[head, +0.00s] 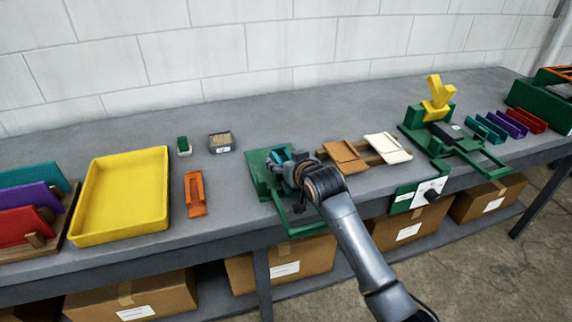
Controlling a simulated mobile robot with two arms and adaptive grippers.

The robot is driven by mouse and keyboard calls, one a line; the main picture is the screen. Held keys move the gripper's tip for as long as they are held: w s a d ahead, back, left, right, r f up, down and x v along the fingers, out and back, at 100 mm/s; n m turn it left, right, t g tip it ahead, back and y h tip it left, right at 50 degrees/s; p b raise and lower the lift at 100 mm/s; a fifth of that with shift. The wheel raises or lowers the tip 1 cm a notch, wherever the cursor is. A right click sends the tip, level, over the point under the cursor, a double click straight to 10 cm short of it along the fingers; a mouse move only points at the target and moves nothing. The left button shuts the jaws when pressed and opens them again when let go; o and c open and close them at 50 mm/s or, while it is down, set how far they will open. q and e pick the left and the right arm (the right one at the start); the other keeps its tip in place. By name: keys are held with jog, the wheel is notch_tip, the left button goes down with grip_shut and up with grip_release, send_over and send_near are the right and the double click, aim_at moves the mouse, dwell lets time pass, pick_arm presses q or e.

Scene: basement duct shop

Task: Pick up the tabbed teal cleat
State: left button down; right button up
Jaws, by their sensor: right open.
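A small teal piece (277,153), which looks like the tabbed teal cleat, shows at the green fixture (257,178) in the middle of the bench. My right gripper (283,161) is over this fixture, right at the teal piece, and hides part of it. The gripper is open; whether its fingers touch or straddle the piece cannot be told. Other teal pieces (491,128) stand in the row at the right, beside purple and red ones. My left gripper is not in view.
A yellow tray (122,236) and a rack of coloured panels (35,207) are at the left. An orange piece (195,194) lies near the tray. Tan and cream plates (387,148) are right of my gripper. A green fixture with a yellow block (437,96) stands farther right.

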jog(key=c, duration=1.4)
jog(key=shift+r, duration=0.1)
